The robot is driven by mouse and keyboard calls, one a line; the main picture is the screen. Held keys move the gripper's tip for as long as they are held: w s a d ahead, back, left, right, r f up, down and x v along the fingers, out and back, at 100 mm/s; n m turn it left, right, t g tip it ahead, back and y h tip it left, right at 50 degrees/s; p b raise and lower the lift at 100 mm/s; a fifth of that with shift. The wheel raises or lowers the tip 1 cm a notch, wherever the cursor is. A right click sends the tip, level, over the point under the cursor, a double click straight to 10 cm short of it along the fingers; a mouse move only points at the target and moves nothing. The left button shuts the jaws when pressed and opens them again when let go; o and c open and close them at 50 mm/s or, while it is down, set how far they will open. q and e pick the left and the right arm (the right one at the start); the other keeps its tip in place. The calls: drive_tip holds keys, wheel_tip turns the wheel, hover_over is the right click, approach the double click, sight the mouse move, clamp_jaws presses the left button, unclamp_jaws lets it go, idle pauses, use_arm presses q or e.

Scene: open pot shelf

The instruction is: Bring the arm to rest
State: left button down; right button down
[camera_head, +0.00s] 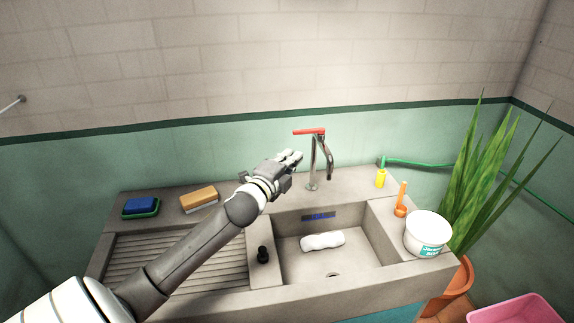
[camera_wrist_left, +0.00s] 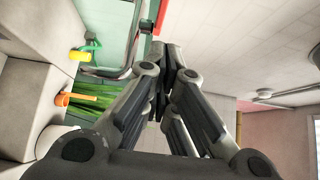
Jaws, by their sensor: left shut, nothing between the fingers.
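My left arm comes in from the lower left in the head view and reaches over the sink's drainboard side. My left gripper (camera_head: 290,160) is shut and empty, just left of the metal faucet (camera_head: 314,165) with its red lever (camera_head: 309,131). In the left wrist view the fingers of the gripper (camera_wrist_left: 165,75) come together at their tips with nothing visible between them. Part of the faucet (camera_wrist_left: 125,72) shows beyond them, beside the left finger. I cannot tell whether the gripper touches the faucet. My right gripper is in neither view.
The stone sink (camera_head: 290,297) holds a white object (camera_head: 322,241) in its basin.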

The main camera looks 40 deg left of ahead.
use_arm(q)
drive_tip(key=shift+s+f, duration=0.1)
drive_tip(key=shift+s, duration=0.65)
drive_tip(key=s+d+f+n+g, duration=0.2)
drive_tip(key=s+d+f, duration=0.1)
drive_tip(key=f, duration=0.3)
drive_tip(key=s+d+f+n+g, duration=0.3)
drive_tip(key=s+d+f, duration=0.1)
drive_tip(key=s+f, duration=0.2)
drive_tip(key=s+d+f+n+g, duration=0.2)
drive_tip(key=s+d+f+n, duration=0.1)
drive_tip(key=f, duration=0.3)
drive_tip(key=shift+s+d+f+g+h, duration=0.3)
drive_tip(key=shift+s+d, duration=0.4)
drive_tip(key=shift+s, duration=0.15)
drive_tip(key=s+d+f+n+g+h, duration=0.1)
drive_tip(key=s+d+f+n+g, duration=0.2)
drive_tip(key=s+d, duration=0.45)
drive_tip(key=s+d+f+n+g+h, duration=0.2)
drive_tip(key=s+d+f+n+g, duration=0.15)
drive_tip(key=s, duration=0.75)
wheel_tip(320, 180, down, 26)
drive_tip(key=s+g, duration=0.2)
drive_tip(key=s+a+f, duration=0.2)
drive_tip(key=s+f, duration=1.3)
drive_tip(key=s, duration=0.1)
drive_tip(key=shift+s+a+f+m+g, duration=0.15)
drive_tip(key=shift+s+f+m+g, duration=0.1)
drive_tip(key=shift+s+m+g, duration=0.15)
